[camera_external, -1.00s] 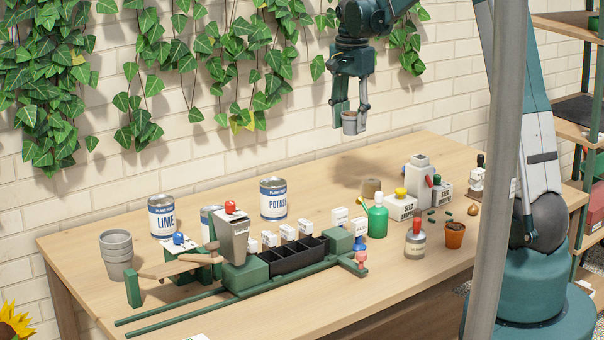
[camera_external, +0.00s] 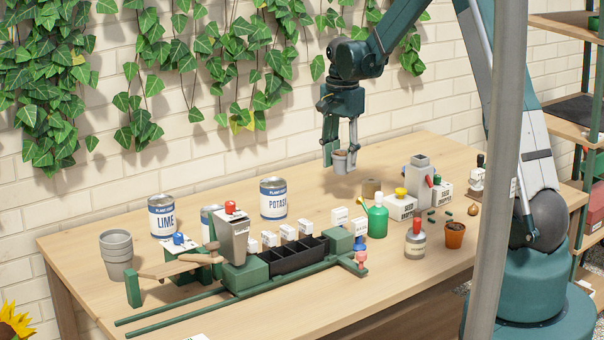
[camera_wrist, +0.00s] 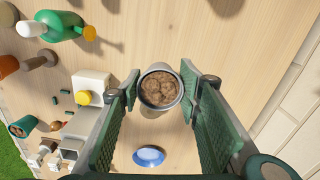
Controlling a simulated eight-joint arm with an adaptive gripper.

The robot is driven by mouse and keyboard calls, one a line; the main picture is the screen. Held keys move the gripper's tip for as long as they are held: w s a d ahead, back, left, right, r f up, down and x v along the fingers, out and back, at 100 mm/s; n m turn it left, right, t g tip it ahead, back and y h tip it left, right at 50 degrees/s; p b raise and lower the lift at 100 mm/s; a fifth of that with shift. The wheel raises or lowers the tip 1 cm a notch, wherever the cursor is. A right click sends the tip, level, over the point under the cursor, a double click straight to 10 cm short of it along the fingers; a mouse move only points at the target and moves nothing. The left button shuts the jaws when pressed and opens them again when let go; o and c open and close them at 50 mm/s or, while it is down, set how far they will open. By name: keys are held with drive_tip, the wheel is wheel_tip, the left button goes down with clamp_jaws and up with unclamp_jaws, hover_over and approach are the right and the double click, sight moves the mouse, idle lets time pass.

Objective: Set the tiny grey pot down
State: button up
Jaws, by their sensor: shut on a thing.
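The tiny grey pot (camera_external: 341,164) is between the fingers of my gripper (camera_external: 340,152), upright and apparently above the back part of the wooden table. In the wrist view, the pot's grey rim (camera_wrist: 146,78) surrounds a brown, crumbly fill. The green finger pads of my gripper (camera_wrist: 160,92) close on it from both sides. The gap between the pot's base and the tabletop is hard to judge.
The wooden table (camera_external: 300,200) has bare space at the back. A brown round object (camera_external: 371,187), green watering can (camera_external: 377,218) and white box with yellow knob (camera_external: 400,204) stand nearby. A blue disc (camera_wrist: 149,156) lies below in the wrist view.

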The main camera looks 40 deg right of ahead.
drive_tip(key=shift+f, duration=0.1)
drive_tip(key=shift+f+b, duration=0.35)
drive_tip(key=shift+f, duration=2.65)
drive_tip(key=shift+f, duration=1.9)
drive_tip(key=shift+f+b, duration=0.15)
drive_tip(key=shift+b, duration=0.25)
drive_tip(key=o, duration=0.9)
wheel_tip(320, 180, up, 12)
drive_tip(key=shift+r+p, duration=0.2)
drive_tip(key=shift+p, duration=0.6)
